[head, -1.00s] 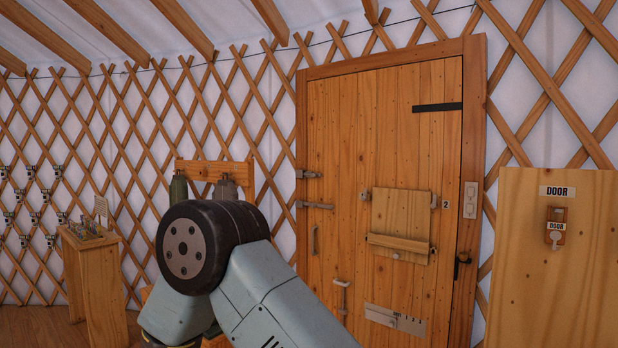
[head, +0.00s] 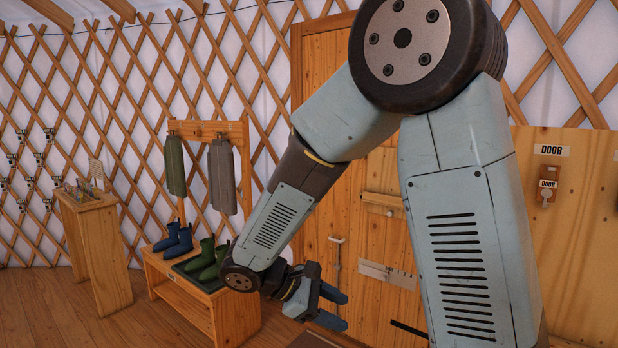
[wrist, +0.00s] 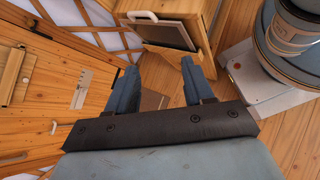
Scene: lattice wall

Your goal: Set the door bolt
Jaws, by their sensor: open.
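The wooden door (head: 325,85) stands in the head view, its middle and right side largely hidden behind my arm. A T-shaped metal bolt handle (head: 336,252) and a pale slotted metal plate (head: 388,275) show on its lower part. Which fitting is the door bolt I cannot tell for sure. My gripper (head: 338,310) is open and empty, low in front of the door. In the wrist view my gripper (wrist: 159,68) has its fingers apart with nothing between them. The door (wrist: 55,70) lies to their left there, with the slotted plate (wrist: 80,88) apart from the fingers.
A wooden bench (head: 185,308) with blue boots (head: 175,241) and green boots (head: 208,259) stands left of my gripper. Coats (head: 222,177) hang above it. A small wooden stand (head: 97,250) is further left. A panel marked DOOR (head: 590,230) stands right.

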